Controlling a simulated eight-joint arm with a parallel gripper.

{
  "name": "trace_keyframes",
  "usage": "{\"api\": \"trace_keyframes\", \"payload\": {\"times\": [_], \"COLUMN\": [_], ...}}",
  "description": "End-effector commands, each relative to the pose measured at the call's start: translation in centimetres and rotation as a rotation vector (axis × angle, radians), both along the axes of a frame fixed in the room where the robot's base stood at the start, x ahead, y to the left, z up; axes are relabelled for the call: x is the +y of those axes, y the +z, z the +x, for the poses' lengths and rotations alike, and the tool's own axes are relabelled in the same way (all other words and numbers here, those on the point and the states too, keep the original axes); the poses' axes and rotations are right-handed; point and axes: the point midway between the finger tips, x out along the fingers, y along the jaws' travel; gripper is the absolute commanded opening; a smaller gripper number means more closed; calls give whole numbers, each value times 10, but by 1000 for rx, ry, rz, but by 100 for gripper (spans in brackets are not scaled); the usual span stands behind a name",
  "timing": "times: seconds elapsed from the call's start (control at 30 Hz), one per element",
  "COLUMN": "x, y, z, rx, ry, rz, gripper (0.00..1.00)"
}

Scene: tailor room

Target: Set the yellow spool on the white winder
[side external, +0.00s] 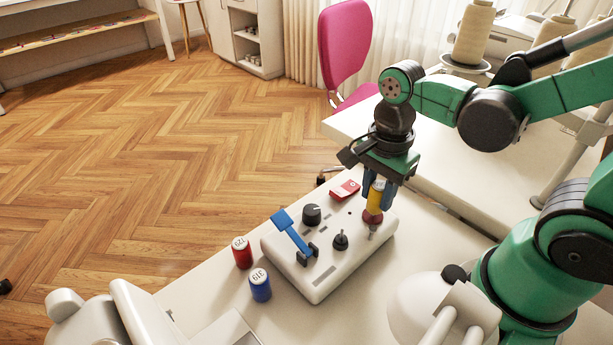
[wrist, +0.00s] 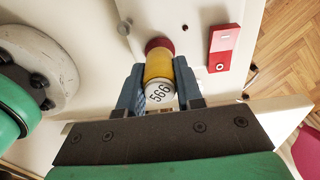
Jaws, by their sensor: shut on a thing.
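The yellow spool (side external: 376,196) is upright in my gripper (side external: 375,200), whose blue fingers close on its sides. In the wrist view my gripper (wrist: 159,70) has the yellow spool (wrist: 158,67) between its fingertips, its white end marked 566. The white winder (side external: 331,281) is a box on the table; its pale top also shows in the wrist view (wrist: 195,18). The spool is over the winder's right end, directly above a dark red round part (side external: 372,217). The spool and this part look touching or nearly so; I cannot tell which.
The winder carries a blue lever (side external: 291,233), a black knob (side external: 312,214), a black stick (side external: 341,240) and a red switch (side external: 345,189). A red spool (side external: 242,253) and a blue spool (side external: 260,286) stand left of it. A pink chair (side external: 346,45) is behind.

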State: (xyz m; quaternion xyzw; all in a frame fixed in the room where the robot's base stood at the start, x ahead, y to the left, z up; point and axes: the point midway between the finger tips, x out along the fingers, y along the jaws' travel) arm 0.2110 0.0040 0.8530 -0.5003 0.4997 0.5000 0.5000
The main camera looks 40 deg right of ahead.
Motion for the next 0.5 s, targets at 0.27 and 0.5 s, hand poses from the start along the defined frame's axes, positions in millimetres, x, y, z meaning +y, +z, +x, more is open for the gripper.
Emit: {"api": "trace_keyframes", "payload": {"times": [0.27,0.5], "x": [0,0], "y": [0,-4], "z": [0,1], "rx": [0,0], "ry": [0,0], "rz": [0,0], "gripper": [0,0]}}
